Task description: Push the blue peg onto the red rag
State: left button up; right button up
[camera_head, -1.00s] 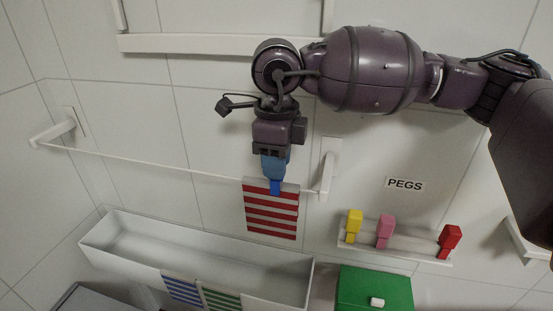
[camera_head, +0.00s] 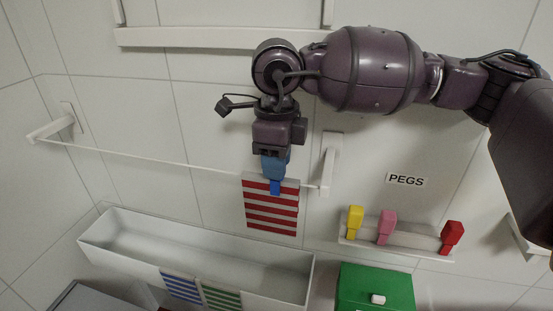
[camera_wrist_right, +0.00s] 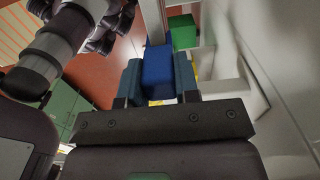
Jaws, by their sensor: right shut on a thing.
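The blue peg (camera_head: 275,187) is held in my right gripper (camera_head: 274,166), pointing down at the top edge of the red-and-white striped rag (camera_head: 271,212). The rag hangs from the thin line near its right end. In the right wrist view the blue peg (camera_wrist_right: 158,70) sits between the two fingers of the right gripper (camera_wrist_right: 159,82). In the head view the peg overlaps the rag's upper part; I cannot tell whether it grips the cloth. My left gripper is not in view.
A white bracket (camera_head: 329,165) holds the line just right of the rag. A rack (camera_head: 398,250) with yellow, pink and red pegs is at the right, above a green box (camera_head: 353,285). A long white trough (camera_head: 121,229) with blue and green striped cloths lies below.

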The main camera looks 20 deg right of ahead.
jog(key=shift+f, duration=0.2)
jog(key=o, duration=0.9)
jog(key=shift+o, duration=0.2)
